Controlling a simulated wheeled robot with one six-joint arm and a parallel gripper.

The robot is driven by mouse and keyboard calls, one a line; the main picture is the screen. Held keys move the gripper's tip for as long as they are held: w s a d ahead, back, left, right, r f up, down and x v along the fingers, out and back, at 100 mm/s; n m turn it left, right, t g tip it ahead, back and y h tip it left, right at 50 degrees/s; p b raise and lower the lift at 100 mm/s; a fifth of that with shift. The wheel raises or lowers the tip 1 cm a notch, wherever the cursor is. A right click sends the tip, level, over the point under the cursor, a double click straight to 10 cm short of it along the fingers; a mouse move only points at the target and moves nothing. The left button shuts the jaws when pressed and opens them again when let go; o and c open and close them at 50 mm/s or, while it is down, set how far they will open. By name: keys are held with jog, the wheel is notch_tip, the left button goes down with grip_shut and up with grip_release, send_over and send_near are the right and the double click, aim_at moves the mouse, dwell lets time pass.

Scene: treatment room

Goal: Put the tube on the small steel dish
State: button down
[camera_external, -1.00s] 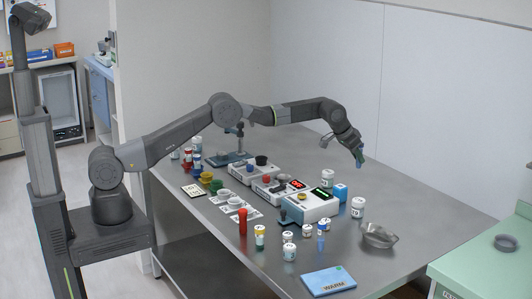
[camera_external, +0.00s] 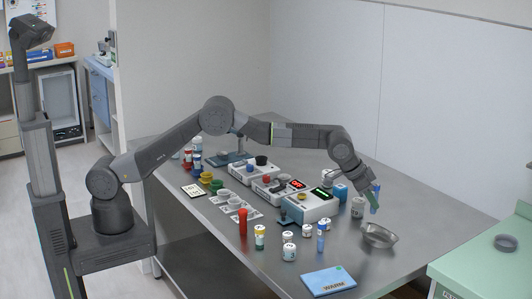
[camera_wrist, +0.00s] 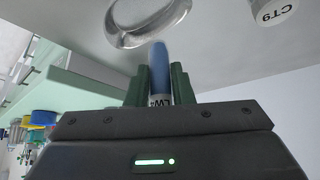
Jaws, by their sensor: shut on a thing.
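My gripper (camera_external: 374,195) is shut on a blue-capped tube (camera_wrist: 160,62) with a white label. In the wrist view the tube stands between the two green fingers (camera_wrist: 160,78), its blue end pointing towards the dish. In the external view the tube (camera_external: 375,208) hangs below the fingers, above the table and just behind the dish. The small steel dish (camera_external: 380,237) is a shallow metal bowl near the table's right edge. It also shows at the top of the wrist view (camera_wrist: 124,38), partly cut off; what I see of its inside is bare.
Devices with lit displays (camera_external: 310,208) are further left. Several vials (camera_external: 289,248) and another blue tube (camera_external: 320,238) stand left of the dish. A blue pad (camera_external: 328,281) lies in front. A green cart (camera_external: 480,270) is at right.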

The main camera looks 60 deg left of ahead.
jog(key=shift+f+p, duration=0.45)
jog(key=shift+f, duration=3.55)
jog(key=shift+f, duration=0.15)
jog(key=c, duration=1.3)
grip_release()
jog(key=shift+o, duration=0.2)
jog(key=shift+s+a+r, duration=0.15)
jog(key=shift+r, duration=0.45)
jog(key=b+v, duration=0.1)
jog(key=v, duration=1)
jog(key=shift+b, duration=0.4)
jog(key=shift+a, duration=0.1)
